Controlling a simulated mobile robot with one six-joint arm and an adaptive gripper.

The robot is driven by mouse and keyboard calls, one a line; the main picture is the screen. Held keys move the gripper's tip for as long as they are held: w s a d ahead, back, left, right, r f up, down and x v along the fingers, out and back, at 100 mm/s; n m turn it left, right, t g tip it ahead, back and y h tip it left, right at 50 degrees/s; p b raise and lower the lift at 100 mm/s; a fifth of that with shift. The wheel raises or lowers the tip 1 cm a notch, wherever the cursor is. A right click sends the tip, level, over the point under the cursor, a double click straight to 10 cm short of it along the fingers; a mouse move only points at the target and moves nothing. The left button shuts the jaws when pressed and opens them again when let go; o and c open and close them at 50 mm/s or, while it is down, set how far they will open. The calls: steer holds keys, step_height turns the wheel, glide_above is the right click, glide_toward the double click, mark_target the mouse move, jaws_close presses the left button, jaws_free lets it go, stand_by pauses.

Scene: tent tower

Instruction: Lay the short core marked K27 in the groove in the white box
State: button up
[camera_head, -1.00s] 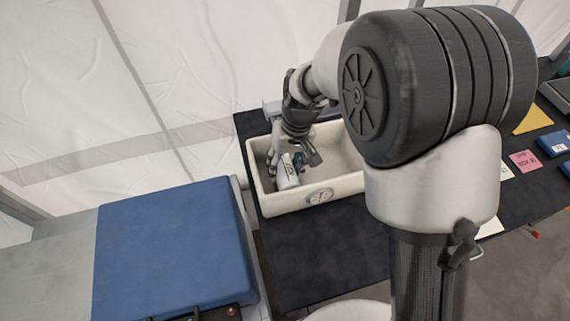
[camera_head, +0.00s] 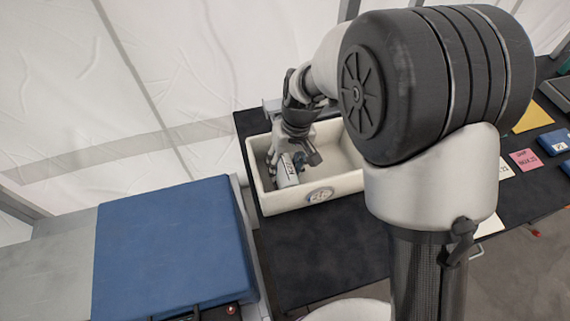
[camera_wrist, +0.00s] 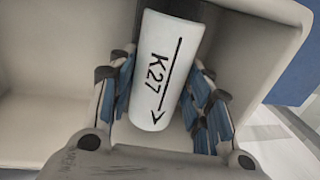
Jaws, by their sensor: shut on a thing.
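The short core (camera_wrist: 160,70) is a white cylinder marked K27 with a black arrow, seen close in the wrist view. It also shows in the head view (camera_head: 287,172), inside the left part of the white box (camera_head: 275,208). My gripper (camera_head: 291,160) reaches down into the box, and its blue-padded fingers are shut on the core from both sides in the wrist view (camera_wrist: 162,110). The box walls also show in the wrist view (camera_wrist: 270,45). The groove cannot be made out. I cannot tell whether the core touches the box floor.
The box stands on a dark table (camera_head: 320,255). A blue padded surface (camera_head: 170,245) lies to the left. Pink (camera_head: 524,160) and yellow (camera_head: 533,118) cards and a blue case (camera_head: 554,142) lie at the right. The box's right part looks empty where visible.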

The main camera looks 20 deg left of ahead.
steer(key=o, duration=1.3)
steer(key=shift+o, duration=0.2)
step_height(320, 180, up, 12)
steer(key=w+d, duration=0.1)
steer(key=shift+d, duration=0.25)
steer(key=shift+w, duration=0.15)
